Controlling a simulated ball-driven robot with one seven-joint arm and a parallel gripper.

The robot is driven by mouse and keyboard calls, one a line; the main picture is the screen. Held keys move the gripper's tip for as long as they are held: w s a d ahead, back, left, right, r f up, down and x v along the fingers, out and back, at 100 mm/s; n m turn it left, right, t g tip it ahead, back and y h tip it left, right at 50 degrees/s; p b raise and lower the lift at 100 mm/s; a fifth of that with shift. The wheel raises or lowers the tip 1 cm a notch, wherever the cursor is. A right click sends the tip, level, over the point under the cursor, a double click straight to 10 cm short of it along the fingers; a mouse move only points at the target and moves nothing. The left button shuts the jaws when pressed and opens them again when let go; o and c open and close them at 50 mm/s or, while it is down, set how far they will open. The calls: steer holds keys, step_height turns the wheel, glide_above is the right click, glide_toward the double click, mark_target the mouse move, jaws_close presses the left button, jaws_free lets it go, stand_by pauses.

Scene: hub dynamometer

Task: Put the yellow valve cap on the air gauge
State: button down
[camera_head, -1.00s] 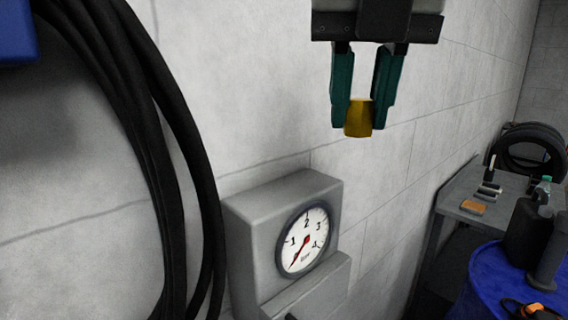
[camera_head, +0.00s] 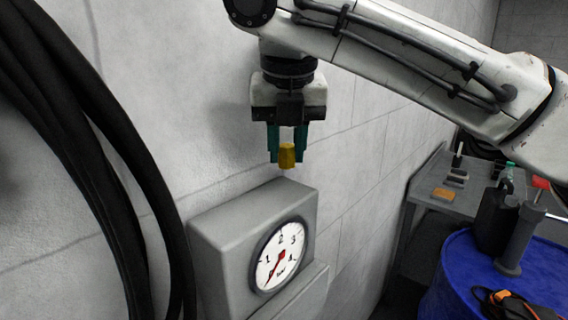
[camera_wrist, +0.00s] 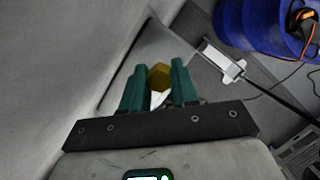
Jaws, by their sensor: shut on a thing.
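The yellow valve cap (camera_head: 287,156) is held between the teal fingers of my gripper (camera_head: 287,148). In the wrist view the cap (camera_wrist: 160,77) shows at the fingertips of my gripper (camera_wrist: 158,85). The air gauge (camera_head: 252,215) is a grey box with a round white dial, fixed by the wall. The cap hangs above the gauge's top face, apart from it as far as the head view shows. In the wrist view the grey gauge box (camera_wrist: 150,48) lies beyond the cap, partly hidden by the fingers.
A black coiled hose (camera_head: 110,150) hangs on the wall left of the gauge. A grey bench (camera_head: 425,187) with small items stands at the right. A blue drum (camera_head: 455,275) carries a black can (camera_head: 497,225), a grey cylinder and an orange-black tool. The space above the gauge is clear.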

mark_target(284, 187)
steer(key=shift+w+a+f, duration=0.15)
steer(key=shift+w+f, duration=0.4)
steer(key=shift+f, duration=1.75)
steer(key=shift+f, duration=0.1)
steer(key=c, duration=0.9)
jaws_free()
steer(key=shift+o, duration=0.2)
steer(key=v, duration=1.2)
